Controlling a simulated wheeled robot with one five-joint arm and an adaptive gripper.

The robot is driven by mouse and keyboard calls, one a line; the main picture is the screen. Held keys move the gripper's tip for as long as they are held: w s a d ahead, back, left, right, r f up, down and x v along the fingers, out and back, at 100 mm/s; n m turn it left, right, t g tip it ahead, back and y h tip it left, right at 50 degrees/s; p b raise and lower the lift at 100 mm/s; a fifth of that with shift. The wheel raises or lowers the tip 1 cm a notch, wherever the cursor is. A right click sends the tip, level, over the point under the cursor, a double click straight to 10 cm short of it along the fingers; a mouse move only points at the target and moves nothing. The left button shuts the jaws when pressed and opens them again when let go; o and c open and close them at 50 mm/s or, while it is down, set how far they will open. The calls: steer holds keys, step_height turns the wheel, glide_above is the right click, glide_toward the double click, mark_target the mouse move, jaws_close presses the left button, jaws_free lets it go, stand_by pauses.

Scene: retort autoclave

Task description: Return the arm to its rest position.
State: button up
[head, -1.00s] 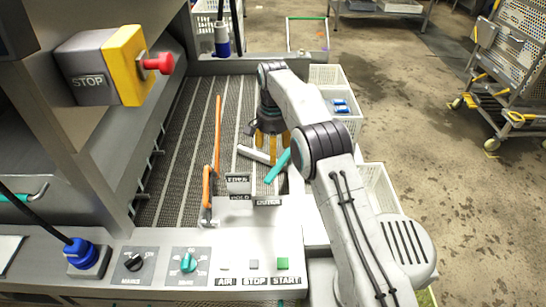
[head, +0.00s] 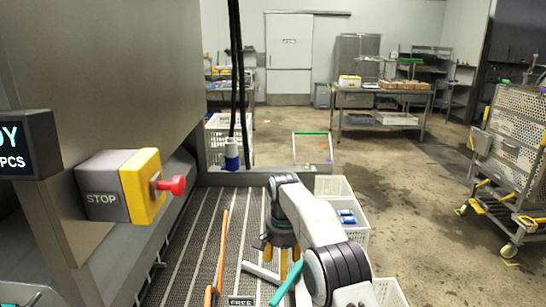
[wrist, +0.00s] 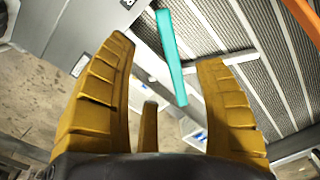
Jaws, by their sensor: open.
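My arm (head: 318,220) reaches out over the ribbed conveyor bed from the lower right in the head view. My gripper (head: 278,258) hangs at its end, pointing down, with yellow fingers. In the wrist view my gripper (wrist: 165,85) is open, its fingers spread wide with nothing between them. A teal bar (wrist: 172,55) shows beyond the fingers, and it also shows in the head view (head: 287,284) beside my gripper. Whether the fingers touch it cannot be told.
A stop box with a red button (head: 172,185) juts out at left. White crates (head: 356,232) line the right side of the bed. A perforated trolley (head: 515,150) stands at far right. The floor between is clear.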

steer(key=s+d+r+n+t, duration=0.1)
steer(key=s+d+r, duration=0.4)
steer(key=s+r, duration=0.2)
steer(key=s+d+r+n+t, duration=0.1)
steer(key=s+d+r+n, duration=0.1)
steer(key=s+d+r, duration=0.45)
steer(key=s+d+f+n+t, duration=0.1)
steer(key=s+f, duration=0.1)
steer(key=s, duration=0.9)
steer(key=s+d+f+n, duration=0.1)
steer(key=s+d+f, duration=0.1)
steer(key=s, duration=1)
steer(key=shift+s+d+f+n+t, duration=0.2)
steer(key=shift+s+f+n+t, duration=0.1)
steer(key=shift+n+t, duration=0.1)
